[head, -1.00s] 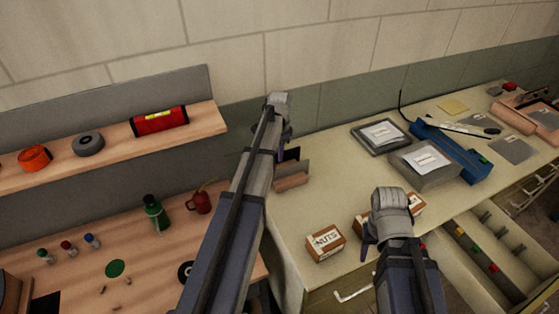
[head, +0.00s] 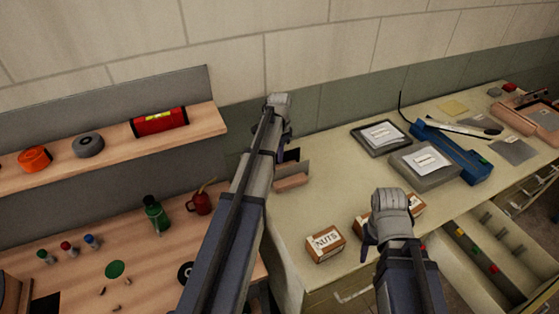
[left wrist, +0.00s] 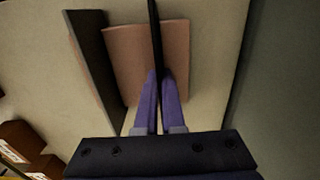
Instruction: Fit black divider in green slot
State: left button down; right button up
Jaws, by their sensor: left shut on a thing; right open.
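My left gripper (left wrist: 157,88) is shut on the thin black divider (left wrist: 155,35), seen edge-on in the left wrist view. In the head view the left arm hides most of this gripper, and a dark corner of the divider (head: 292,155) shows beside it. The divider is over or in a pinkish-brown holder (left wrist: 125,55) with a dark grey side panel (left wrist: 92,60); I cannot tell whether it touches the holder. The open drawer (head: 490,262) at right has several coloured marks, including a green mark (head: 473,250). My right gripper (head: 370,238) is open above the counter's front.
A NUTS box (head: 326,244) and other small boxes (head: 412,204) stand near the counter's front edge. Grey trays (head: 424,167) and a blue tool (head: 450,152) lie farther back. A wooden bench (head: 130,255) and shelf (head: 70,145) are at left. The counter's middle is clear.

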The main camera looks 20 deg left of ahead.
pick_arm(q)
notch_tip(320, 180, up, 10)
jog(key=p, duration=1)
